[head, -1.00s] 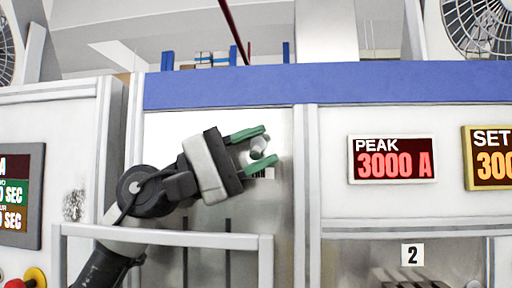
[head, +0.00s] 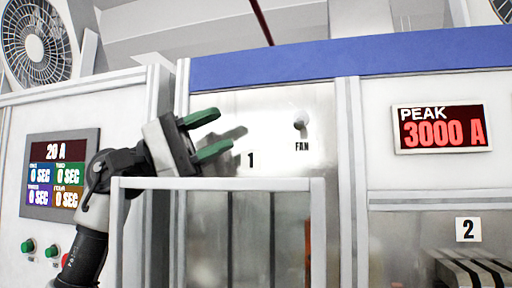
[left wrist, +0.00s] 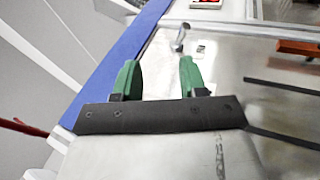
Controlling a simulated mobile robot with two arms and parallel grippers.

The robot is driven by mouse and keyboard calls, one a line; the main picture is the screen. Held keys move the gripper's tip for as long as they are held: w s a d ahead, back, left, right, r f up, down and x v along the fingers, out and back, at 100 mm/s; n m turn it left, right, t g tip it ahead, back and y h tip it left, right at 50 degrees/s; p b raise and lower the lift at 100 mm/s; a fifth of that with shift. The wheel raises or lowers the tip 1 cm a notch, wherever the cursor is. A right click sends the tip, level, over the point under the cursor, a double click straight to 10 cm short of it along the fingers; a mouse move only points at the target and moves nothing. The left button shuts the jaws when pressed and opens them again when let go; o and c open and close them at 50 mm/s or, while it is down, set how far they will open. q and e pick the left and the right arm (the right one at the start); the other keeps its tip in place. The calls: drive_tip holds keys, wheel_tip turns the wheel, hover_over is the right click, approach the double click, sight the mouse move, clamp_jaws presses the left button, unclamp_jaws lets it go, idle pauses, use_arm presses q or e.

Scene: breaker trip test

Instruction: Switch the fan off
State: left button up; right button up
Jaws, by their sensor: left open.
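The fan switch (head: 300,121) is a small light-coloured knob on the bright metal panel, above the printed word FAN. My left gripper (head: 214,133) is open and empty in the head view, left of the switch and apart from it. In the left wrist view the switch (left wrist: 180,38) shows as a small lever beyond the green fingertips of the left gripper (left wrist: 160,66), a little to their right. The fan (head: 38,45) itself may be the grey round one at the upper left; I cannot tell which fan the switch serves. My right gripper is not in view.
A light frame rail (head: 225,184) stands out below the switch, in front of bay 1. A red PEAK 3000 A display (head: 440,128) is on the right. A timer screen (head: 60,175) with green buttons (head: 28,246) is on the left.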

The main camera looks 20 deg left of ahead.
use_arm(q)
drive_tip(key=a, duration=0.3)
drive_tip(key=shift+s+a+b, duration=0.3)
drive_tip(key=shift+a, duration=0.1)
idle(0.5)
